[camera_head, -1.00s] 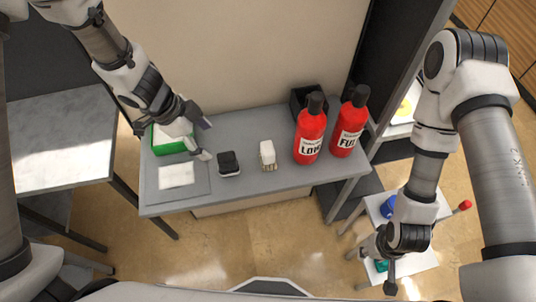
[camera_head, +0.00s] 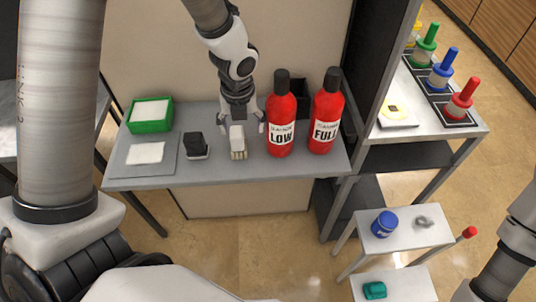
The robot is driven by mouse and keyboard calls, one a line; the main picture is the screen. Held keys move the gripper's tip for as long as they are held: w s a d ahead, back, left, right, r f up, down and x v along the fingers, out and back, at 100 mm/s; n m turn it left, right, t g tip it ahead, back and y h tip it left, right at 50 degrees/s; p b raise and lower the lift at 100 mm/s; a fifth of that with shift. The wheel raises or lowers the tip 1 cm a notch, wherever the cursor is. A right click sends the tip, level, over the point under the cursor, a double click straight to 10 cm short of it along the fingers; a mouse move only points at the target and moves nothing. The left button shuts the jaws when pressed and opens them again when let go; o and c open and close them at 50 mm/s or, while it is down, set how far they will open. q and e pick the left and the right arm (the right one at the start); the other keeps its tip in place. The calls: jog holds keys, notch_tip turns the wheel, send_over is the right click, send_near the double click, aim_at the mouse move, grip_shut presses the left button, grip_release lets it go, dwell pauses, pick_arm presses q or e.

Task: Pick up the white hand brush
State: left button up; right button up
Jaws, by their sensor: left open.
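The white hand brush (camera_head: 238,141) stands on the grey table, its pale bristles toward the front edge. My left gripper (camera_head: 242,125) reaches down over it from above, open, with one finger on each side of the brush's upper part. I cannot tell whether the fingers touch the brush. My right gripper is out of view; only part of my right arm shows at the right edge.
Red bottles marked LOW (camera_head: 280,120) and FULL (camera_head: 325,115) stand close right of the brush. A black brush (camera_head: 195,145) stands to its left, near a green box (camera_head: 150,125) and a white cloth (camera_head: 145,153). The grey table's (camera_head: 225,175) front strip is clear.

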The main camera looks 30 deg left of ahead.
aim_at(233, 131)
pick_arm(q)
jog(key=a+f, duration=0.1)
jog(key=f, duration=0.1)
jog(key=a+f, duration=0.2)
jog(key=shift+b, duration=0.4)
jog(key=f+b, duration=0.1)
jog(key=f, duration=0.1)
jog(key=d+f, duration=0.1)
jog(key=shift+w+d+f+b, duration=0.1)
jog(key=shift+w+f+b, duration=0.1)
jog(key=shift+f+b, duration=0.2)
jog(key=shift+f, duration=0.15)
jog(key=shift+a, duration=0.35)
jog(key=shift+c, duration=0.4)
jog(key=c, duration=0.5)
jog(key=shift+d, duration=0.15)
jog(key=c, duration=0.7)
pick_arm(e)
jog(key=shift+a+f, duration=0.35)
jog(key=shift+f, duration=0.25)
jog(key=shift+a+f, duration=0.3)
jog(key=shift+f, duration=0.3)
